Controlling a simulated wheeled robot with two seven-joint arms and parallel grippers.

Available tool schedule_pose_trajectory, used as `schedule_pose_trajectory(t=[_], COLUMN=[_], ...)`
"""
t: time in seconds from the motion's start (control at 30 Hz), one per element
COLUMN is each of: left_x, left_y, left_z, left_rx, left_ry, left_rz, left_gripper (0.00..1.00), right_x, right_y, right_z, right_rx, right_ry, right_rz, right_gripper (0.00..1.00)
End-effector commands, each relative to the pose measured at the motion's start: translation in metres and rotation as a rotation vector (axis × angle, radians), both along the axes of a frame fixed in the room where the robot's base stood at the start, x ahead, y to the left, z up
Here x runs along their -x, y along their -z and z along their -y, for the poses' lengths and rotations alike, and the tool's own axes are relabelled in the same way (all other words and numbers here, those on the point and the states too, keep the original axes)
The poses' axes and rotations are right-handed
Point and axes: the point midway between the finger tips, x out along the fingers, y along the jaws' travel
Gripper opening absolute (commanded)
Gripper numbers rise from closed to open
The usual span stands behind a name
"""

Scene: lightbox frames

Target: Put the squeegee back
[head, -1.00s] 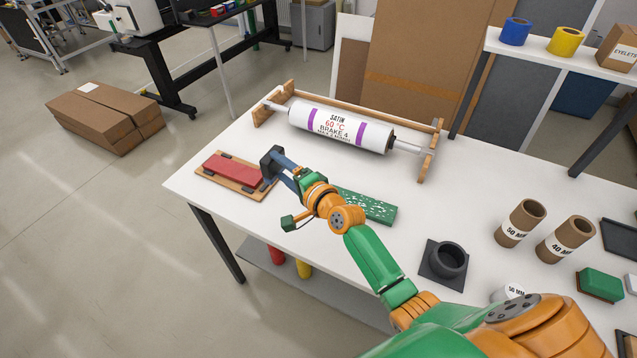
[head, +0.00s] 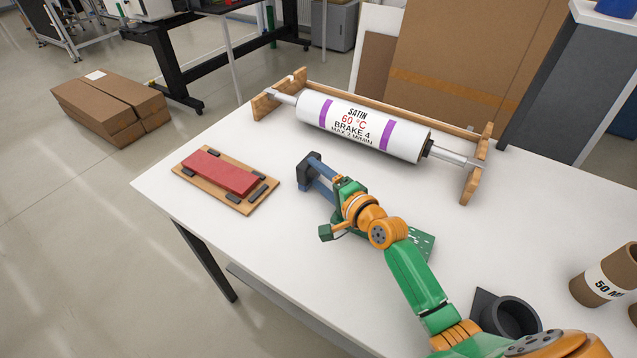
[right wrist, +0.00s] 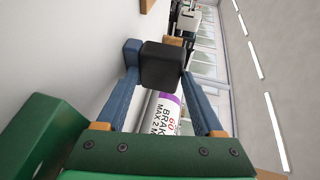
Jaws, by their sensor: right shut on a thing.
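My right gripper (head: 323,179) is above the white table, in front of the roller, with its blue fingers shut on a small dark block. In the right wrist view the dark block (right wrist: 162,65) sits between the fingertips and hides part of them. I cannot tell if this block is the squeegee or part of it. A red block (head: 219,172) lies flat on a wooden board (head: 242,207) with dark stops around it, left of the gripper and apart from it. My left gripper is out of view.
The white roller (head: 360,128) lies in a wooden cradle (head: 475,182) behind my gripper. A green speckled plate (head: 420,243) is partly under my right arm. A dark round holder (head: 510,318) and a cardboard tube (head: 607,275) stand at right. Bare table lies in front.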

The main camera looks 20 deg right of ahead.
Motion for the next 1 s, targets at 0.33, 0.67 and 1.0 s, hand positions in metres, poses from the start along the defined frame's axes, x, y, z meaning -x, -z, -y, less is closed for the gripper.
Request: schedule_pose_trajectory(t=[0.33,0.67,1.0], left_x=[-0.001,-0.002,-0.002], left_y=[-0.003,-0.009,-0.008], left_z=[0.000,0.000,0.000], left_rx=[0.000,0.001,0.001], left_ry=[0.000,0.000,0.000], left_rz=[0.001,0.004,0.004], left_gripper=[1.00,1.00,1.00], right_x=[0.000,0.036,0.099], right_y=[-0.001,-0.008,-0.018], right_z=[0.000,0.009,0.026], right_rx=[0.001,0.001,0.001], right_ry=[-0.001,0.000,0.000], right_rz=[-0.005,-0.008,-0.008], right_gripper=[0.82,0.82,0.82])
